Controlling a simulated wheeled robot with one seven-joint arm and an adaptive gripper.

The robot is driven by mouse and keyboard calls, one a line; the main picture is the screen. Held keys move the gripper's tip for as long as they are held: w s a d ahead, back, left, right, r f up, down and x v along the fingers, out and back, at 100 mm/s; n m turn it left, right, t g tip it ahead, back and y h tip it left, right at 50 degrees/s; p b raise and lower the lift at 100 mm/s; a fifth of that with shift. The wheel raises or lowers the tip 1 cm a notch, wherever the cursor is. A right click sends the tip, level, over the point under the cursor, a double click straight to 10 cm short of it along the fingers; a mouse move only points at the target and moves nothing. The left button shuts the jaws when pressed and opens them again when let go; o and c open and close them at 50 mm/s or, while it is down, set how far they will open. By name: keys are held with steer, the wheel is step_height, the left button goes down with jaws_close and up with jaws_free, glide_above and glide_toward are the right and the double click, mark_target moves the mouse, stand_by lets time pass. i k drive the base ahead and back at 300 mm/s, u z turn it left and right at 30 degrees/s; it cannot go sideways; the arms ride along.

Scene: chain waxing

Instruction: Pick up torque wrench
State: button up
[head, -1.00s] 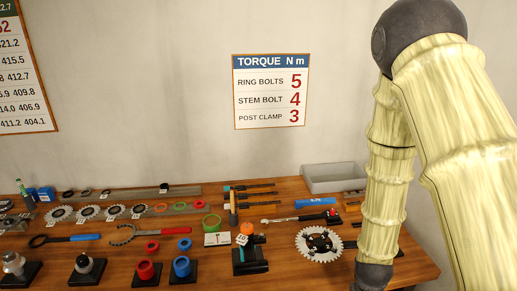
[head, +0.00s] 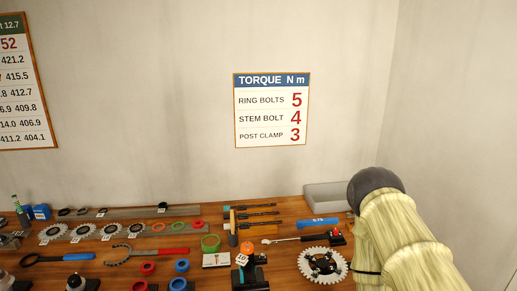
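The torque wrench (head: 295,239) lies on the wooden workbench (head: 222,287), right of centre in the head view. It has a silver head at its left end and a dark shaft, with red at or beside its right end. My arm comes in at the lower right, and its visible links stand to the right of the wrench. My gripper is outside the view, so its fingers are hidden.
A toothed chainring (head: 323,265) lies just in front of the wrench. A blue bar (head: 318,223) and a grey bin (head: 327,197) are behind it. A hammer (head: 233,228) and a black stand (head: 249,274) are to its left. A torque chart (head: 271,110) hangs on the wall.

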mark_target(266, 243)
steer(key=u, duration=0.05)
steer(key=k, duration=0.5)
steer(key=z, duration=0.8)
steer(key=i, duration=0.8)
steer(key=u, duration=1)
